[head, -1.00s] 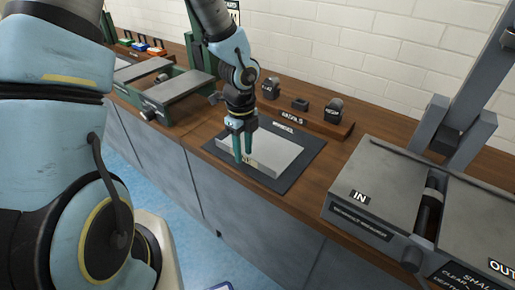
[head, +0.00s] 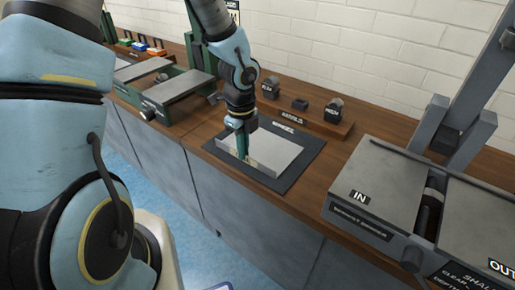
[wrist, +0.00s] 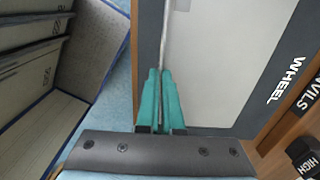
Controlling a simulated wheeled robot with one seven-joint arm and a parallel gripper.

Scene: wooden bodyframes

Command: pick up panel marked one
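A pale flat slab (head: 275,148) lies on a dark mat (head: 310,152) on the bench. My gripper (head: 243,155) points down at the slab's near left part. In the wrist view the two teal fingers (wrist: 160,78) are close together. A thin pale strip, the panel (wrist: 165,40), shows edge-on and runs away from between the fingertips; they appear shut on it. The broad pale slab (wrist: 205,70) lies to its right. I cannot read a number mark on the panel, and the fingers hide its near end.
Behind the mat is a wooden rack of dark anvils (head: 300,104). A grey machine marked IN and OUT (head: 385,180) stands to the right, a green-framed one (head: 175,90) to the left. The wrist view shows a slotted holder (wrist: 45,80) at left.

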